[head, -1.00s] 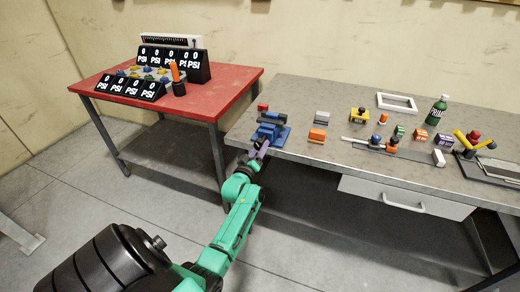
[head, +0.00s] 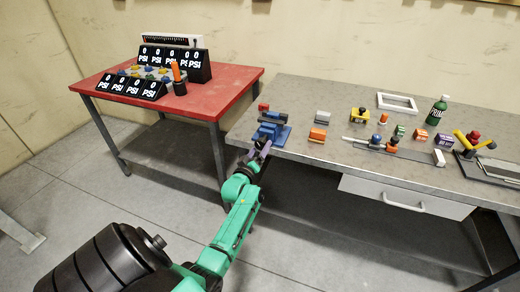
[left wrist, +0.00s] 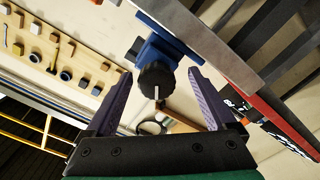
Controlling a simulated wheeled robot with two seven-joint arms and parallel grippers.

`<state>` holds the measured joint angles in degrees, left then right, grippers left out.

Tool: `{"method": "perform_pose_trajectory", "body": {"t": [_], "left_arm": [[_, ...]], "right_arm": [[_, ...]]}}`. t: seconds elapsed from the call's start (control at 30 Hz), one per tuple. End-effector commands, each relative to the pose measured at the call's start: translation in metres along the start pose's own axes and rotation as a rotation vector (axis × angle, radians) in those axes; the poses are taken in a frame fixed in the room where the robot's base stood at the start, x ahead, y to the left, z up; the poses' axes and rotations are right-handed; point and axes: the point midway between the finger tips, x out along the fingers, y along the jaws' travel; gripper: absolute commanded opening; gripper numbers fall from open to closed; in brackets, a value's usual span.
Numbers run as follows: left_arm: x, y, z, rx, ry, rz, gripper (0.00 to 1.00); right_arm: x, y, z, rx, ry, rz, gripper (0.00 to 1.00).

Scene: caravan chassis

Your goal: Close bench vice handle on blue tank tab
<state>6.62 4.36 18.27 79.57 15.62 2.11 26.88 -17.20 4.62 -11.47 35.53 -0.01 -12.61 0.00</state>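The blue bench vice (head: 271,132) sits at the near left corner of the grey workbench. In the left wrist view, its blue body (left wrist: 168,46) carries a round black handle knob (left wrist: 156,80) with a thin pale pin. My left gripper (left wrist: 160,74) is open, with its purple fingers on either side of the knob and visible gaps to it. In the head view, the left gripper (head: 263,151) is at the front edge of the bench by the vice. I cannot make out a tank tab clearly in the jaws. My right gripper does not show.
Several small blocks, including an orange and grey one (head: 317,134), a green bottle (head: 438,111) and a white frame (head: 397,102) stand on the workbench (head: 350,108). A red table (head: 222,92) with PSI displays stands to the left. A drawer (head: 400,197) is below the bench.

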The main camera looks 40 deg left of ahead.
Motion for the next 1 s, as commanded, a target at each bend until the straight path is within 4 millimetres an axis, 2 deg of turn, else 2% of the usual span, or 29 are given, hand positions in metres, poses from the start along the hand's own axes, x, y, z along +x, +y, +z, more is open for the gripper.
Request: {"method": "perform_pose_trajectory", "body": {"t": [0.23,0.37,0.47,0.7,0.8,0.9,1.0], "left_arm": [[0.000,0.003,-0.003,0.000,0.006,0.005,0.89],[-0.011,0.003,-0.002,0.000,0.005,0.006,0.89],[-0.031,0.002,-0.002,0.000,0.005,0.004,0.89],[-0.102,-0.001,0.000,0.000,0.004,0.002,0.89],[-0.126,-0.001,-0.001,0.000,0.004,0.002,0.89],[-0.141,-0.001,-0.001,0.000,0.004,0.001,0.89],[-0.147,0.000,-0.002,0.000,0.005,0.003,0.89]], "right_arm": [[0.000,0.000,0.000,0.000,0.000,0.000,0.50],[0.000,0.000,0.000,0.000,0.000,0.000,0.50],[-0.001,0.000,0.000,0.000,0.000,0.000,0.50],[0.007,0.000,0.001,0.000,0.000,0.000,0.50],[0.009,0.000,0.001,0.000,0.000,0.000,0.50],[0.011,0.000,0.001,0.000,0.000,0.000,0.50],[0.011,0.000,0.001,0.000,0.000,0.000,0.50]]}}
